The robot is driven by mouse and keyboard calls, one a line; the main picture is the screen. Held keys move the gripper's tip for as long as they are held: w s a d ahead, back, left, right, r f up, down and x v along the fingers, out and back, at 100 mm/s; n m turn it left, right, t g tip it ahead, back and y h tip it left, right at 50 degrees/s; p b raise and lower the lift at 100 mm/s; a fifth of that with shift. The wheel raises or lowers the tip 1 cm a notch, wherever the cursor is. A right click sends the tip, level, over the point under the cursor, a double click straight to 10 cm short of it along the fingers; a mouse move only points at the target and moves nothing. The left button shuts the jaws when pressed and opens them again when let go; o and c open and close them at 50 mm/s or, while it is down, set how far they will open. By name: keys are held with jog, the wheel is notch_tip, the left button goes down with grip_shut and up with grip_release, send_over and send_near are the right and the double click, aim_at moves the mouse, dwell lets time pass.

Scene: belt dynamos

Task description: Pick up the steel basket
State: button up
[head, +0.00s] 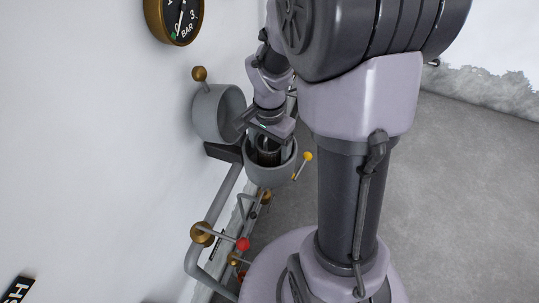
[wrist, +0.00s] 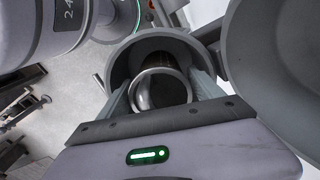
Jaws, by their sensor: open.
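The steel basket looks to be the dark round vessel with a bright metal rim (wrist: 160,90) in the wrist view. It sits inside a round grey holder (wrist: 120,66), which shows in the head view as a grey cup (head: 272,174) by the wall. My gripper (wrist: 164,78) is open, with one finger on each side of the basket, reaching down inside the holder. In the head view my gripper (head: 266,146) points down into the cup. Whether the fingers touch the basket I cannot tell. The basket's lower part is hidden.
A larger grey round housing (head: 215,112) with a brass knob (head: 199,74) is on the wall close to my gripper. A yellow-knobbed lever (head: 308,156) stands beside the cup. Pipes and a red knob (head: 243,244) are below. The floor at right is clear.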

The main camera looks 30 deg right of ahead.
jog(key=shift+r, duration=0.1)
jog(key=c, duration=1.6)
